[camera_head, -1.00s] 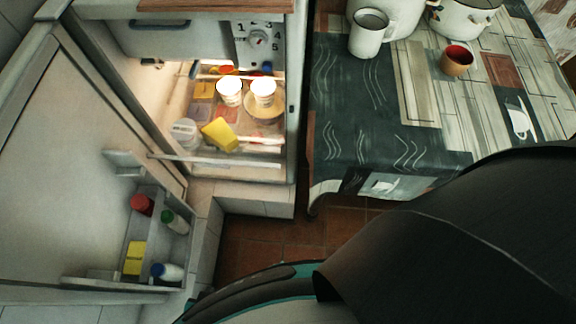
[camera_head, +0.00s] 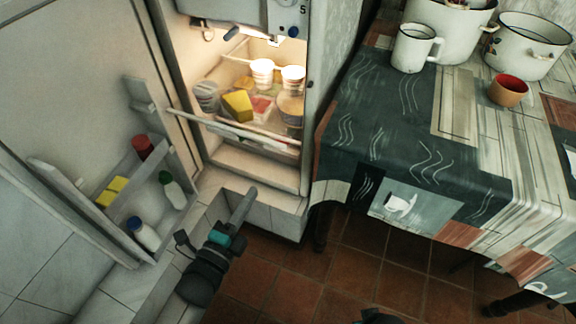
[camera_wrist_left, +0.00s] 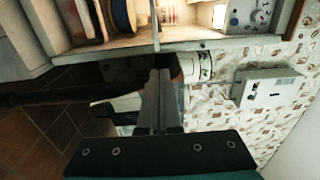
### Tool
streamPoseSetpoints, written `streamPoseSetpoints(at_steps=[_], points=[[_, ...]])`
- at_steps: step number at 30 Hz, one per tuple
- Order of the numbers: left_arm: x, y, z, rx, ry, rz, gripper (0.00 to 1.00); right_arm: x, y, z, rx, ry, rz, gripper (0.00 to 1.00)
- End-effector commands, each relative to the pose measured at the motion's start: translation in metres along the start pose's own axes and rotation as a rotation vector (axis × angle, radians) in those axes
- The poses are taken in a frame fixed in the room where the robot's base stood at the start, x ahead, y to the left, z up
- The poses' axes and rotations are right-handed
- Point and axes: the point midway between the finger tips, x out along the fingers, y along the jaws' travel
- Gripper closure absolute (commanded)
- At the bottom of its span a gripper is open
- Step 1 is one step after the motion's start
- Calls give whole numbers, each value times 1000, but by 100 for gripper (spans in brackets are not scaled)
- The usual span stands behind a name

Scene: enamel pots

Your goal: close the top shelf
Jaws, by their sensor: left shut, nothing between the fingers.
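The fridge (camera_head: 305,165) stands open with its inside lit. Its top shelf (camera_head: 245,135) has a pale front edge that crosses the opening at a slant. Two white tubs (camera_head: 262,72), a yellow packet (camera_head: 238,105) and other food sit on or above it. How far the shelf sticks out is hard to tell. My left gripper (camera_head: 246,198) is shut and empty, in front of and below the shelf, apart from it. In the left wrist view its fingers (camera_wrist_left: 158,82) are together, pointing toward the fridge opening.
The open fridge door (camera_head: 75,90) fills the left, with bottles in its rack (camera_head: 185,205). A cloth-covered table (camera_head: 410,130) stands right, bearing enamel pots (camera_head: 525,50), a white mug (camera_head: 412,50) and an orange cup (camera_head: 508,92). Tiled floor (camera_head: 290,280) is free between.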

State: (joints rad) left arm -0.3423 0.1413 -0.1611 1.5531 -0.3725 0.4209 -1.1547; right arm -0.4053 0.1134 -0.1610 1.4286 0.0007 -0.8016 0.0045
Motion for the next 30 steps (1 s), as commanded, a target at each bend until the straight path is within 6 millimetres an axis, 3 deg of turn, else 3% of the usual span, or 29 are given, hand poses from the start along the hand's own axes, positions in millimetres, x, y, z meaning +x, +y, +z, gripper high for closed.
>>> streamPoseSetpoints(at_steps=[21, 30], points=[[102, 2, 0, -5, -1, 1, 100, -47, -8, -43, 9, 48, -12, 0], [129, 2, 0, -5, -1, 4, 100, -68, -7, -59, 12, 83, -10, 0]])
